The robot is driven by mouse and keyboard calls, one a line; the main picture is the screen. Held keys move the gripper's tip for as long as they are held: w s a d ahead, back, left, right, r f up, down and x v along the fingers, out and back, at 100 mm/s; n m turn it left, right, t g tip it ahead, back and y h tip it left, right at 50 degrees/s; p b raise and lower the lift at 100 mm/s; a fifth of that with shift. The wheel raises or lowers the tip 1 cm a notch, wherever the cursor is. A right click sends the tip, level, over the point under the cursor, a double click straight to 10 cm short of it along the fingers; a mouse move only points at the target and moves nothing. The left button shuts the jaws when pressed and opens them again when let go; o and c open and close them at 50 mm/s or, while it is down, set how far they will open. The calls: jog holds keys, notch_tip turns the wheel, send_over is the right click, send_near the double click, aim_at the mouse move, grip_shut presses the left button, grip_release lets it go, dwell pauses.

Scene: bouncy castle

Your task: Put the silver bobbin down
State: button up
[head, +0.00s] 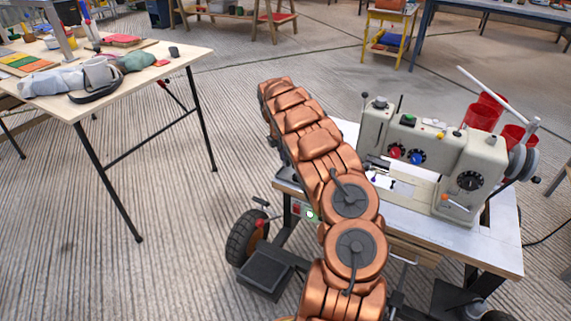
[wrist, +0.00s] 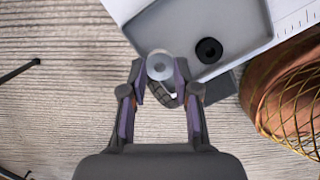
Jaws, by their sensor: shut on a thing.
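The silver bobbin (wrist: 160,65) is a small pale grey disc with a hole in its middle, seen in the wrist view. My gripper (wrist: 161,82) is shut on it, with one finger on each side. The bobbin shows at the lower left edge of a grey tray (wrist: 170,33), partly over its rim in the picture; I cannot tell its height or whether it touches. In the head view my arm hides the gripper and the bobbin.
A black ring-shaped bobbin (wrist: 208,50) lies in the tray. A cream sewing machine (head: 440,150) stands on a grey-topped table (head: 480,245) beside my arm. A wooden folding table (head: 165,85) with cloths is at the left. Striped floor (head: 180,270) lies open between them.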

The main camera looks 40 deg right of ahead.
jog(key=shift+f+b, duration=0.3)
jog(key=shift+f, duration=0.95)
jog(key=shift+f, duration=0.1)
jog(key=o, duration=0.9)
jog(key=shift+f, duration=0.1)
jog(key=shift+o, duration=0.2)
